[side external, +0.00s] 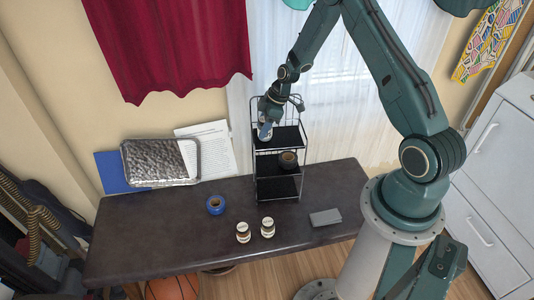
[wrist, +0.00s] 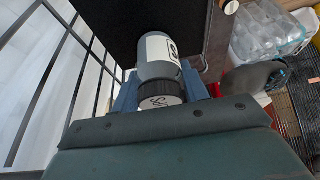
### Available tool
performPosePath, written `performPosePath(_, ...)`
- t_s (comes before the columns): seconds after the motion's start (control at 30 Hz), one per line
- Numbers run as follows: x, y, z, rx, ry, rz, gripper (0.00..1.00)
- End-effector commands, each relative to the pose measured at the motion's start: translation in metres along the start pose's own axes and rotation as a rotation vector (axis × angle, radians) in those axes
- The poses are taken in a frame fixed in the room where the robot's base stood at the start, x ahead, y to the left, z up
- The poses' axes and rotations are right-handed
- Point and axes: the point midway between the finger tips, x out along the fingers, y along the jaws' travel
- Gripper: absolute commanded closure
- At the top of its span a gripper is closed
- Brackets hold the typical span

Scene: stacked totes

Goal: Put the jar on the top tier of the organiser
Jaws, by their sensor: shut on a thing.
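The organiser (side external: 278,178) is a black wire rack with tiers, standing at the back of the dark table. My gripper (side external: 265,130) is at its top tier (side external: 288,136), at the left side. In the wrist view, the blue fingers of my gripper (wrist: 160,92) are shut on the jar (wrist: 158,50), a grey jar with a white label and a dark ribbed cap. The jar shows only as a small pale shape (side external: 264,133) in the side view, partly hidden by my gripper. I cannot tell whether its base touches the tier.
A dark round pot (side external: 288,160) sits on a lower tier. Two small jars (side external: 243,232) (side external: 267,227), blue tape (side external: 215,205) and a grey box (side external: 325,217) are on the table. A metallic tray (side external: 160,162) leans at the back left. Wire rails (wrist: 62,75) edge the top tier.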

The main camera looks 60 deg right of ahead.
Motion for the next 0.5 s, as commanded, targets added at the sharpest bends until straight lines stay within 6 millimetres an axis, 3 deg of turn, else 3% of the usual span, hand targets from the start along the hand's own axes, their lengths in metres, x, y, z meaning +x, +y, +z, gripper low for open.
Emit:
performPosePath(0.4, 0.0029, 0.0004, 0.0010, 0.000, 0.001, 0.001, 0.82)
performPosePath(0.43, 0.0027, 0.0003, 0.0010, 0.000, 0.000, 0.001, 0.50)
performPosePath(0.5, 0.0026, 0.0003, 0.0010, 0.000, 0.000, 0.001, 0.36)
